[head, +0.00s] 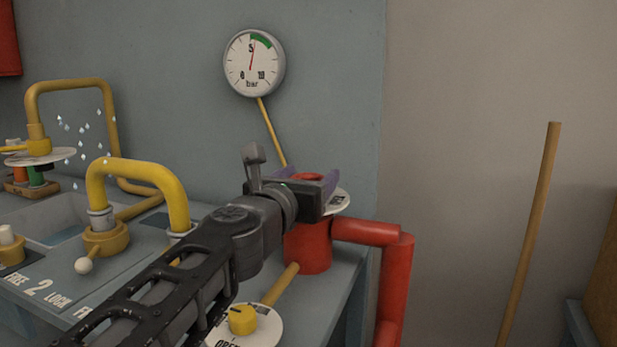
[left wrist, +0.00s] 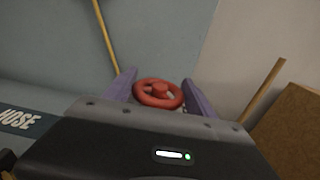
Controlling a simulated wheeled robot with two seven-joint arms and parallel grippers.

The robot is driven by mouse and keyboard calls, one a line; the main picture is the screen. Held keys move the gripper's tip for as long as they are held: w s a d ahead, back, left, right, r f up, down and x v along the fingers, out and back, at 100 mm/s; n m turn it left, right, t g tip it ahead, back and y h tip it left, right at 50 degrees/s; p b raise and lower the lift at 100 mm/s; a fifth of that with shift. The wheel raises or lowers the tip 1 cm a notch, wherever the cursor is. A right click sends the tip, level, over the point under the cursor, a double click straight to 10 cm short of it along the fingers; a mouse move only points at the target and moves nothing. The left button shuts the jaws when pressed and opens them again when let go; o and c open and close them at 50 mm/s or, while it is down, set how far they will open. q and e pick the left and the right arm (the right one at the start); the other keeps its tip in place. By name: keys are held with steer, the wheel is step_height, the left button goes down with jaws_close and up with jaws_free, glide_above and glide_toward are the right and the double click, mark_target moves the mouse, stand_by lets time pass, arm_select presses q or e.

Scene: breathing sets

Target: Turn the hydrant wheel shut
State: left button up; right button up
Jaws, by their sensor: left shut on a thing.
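The red hydrant (head: 308,248) stands on the blue bench with a red pipe leading off to the right. Its red hydrant wheel (left wrist: 160,90) shows as a ring with a hub in the left wrist view. My left gripper (head: 315,184) is over the top of the hydrant. It is shut on the wheel, with a purple finger on either side of the rim. In the head view the gripper hides most of the wheel. A white disc (head: 339,201) with dark marks shows partly behind the fingers. My right gripper is in neither view.
A round gauge (head: 254,62) on the wall has its needle near the green band. A yellow knob (head: 242,320) and curved yellow pipe (head: 140,173) are near my left arm. Water drops show by the left tap (head: 39,147). A wooden pole (head: 530,230) leans at right.

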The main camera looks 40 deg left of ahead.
arm_select(q)
steer(key=shift+m+h+p, duration=0.3)
steer(key=shift+m+h, duration=0.2)
steer(key=shift+h, duration=0.2)
steer(key=m+h+p, duration=0.1)
steer(key=h, duration=0.1)
steer(key=m+t+h+p, duration=0.1)
steer(key=h, duration=0.1)
steer(key=shift+r+m, duration=0.15)
steer(key=shift+m, duration=0.15)
steer(key=m+h+p, duration=0.2)
steer(key=h, duration=0.2)
steer(key=shift+d+m, duration=0.1)
steer(key=shift+m, duration=0.3)
steer(key=shift+m+g+h+p, duration=0.5)
steer(key=shift+m+h+p, duration=0.2)
steer(key=shift+h, duration=0.6)
steer(key=shift+f, duration=0.2)
steer(key=o, duration=1.4)
steer(key=shift+s, duration=0.1)
